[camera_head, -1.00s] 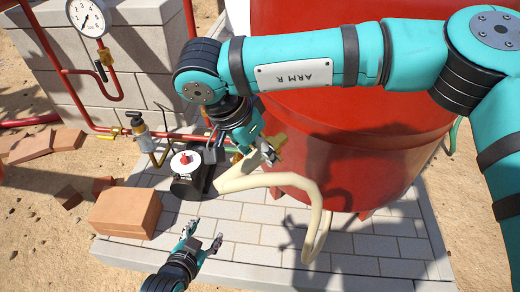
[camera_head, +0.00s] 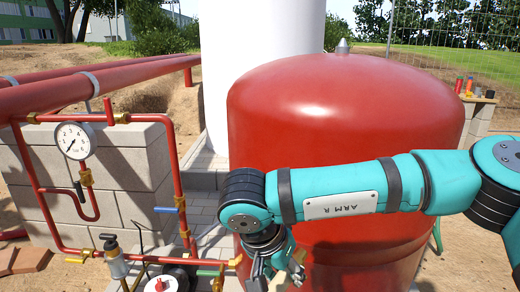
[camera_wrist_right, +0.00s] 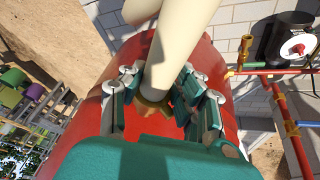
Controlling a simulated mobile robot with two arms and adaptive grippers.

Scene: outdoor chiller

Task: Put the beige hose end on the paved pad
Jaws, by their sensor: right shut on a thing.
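The beige hose (camera_wrist_right: 170,55) runs down from the top of the right wrist view to its brass-coloured end fitting (camera_wrist_right: 152,106), between my right gripper's fingers. My right gripper (camera_wrist_right: 158,100) is shut on this hose end. In the head view my right gripper (camera_head: 272,268) is at the bottom centre, in front of the red tank, with its tips partly cut off by the frame edge. The paved pad (camera_wrist_right: 225,30) shows as light grey blocks at the top of the right wrist view. My left gripper is out of view.
The large red tank (camera_head: 340,110) stands behind my right arm. Red pipes with a gauge (camera_head: 76,140) and blue-handled valve (camera_head: 167,210) stand to the left. A black unit with a white-and-red top (camera_head: 164,284) sits below them.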

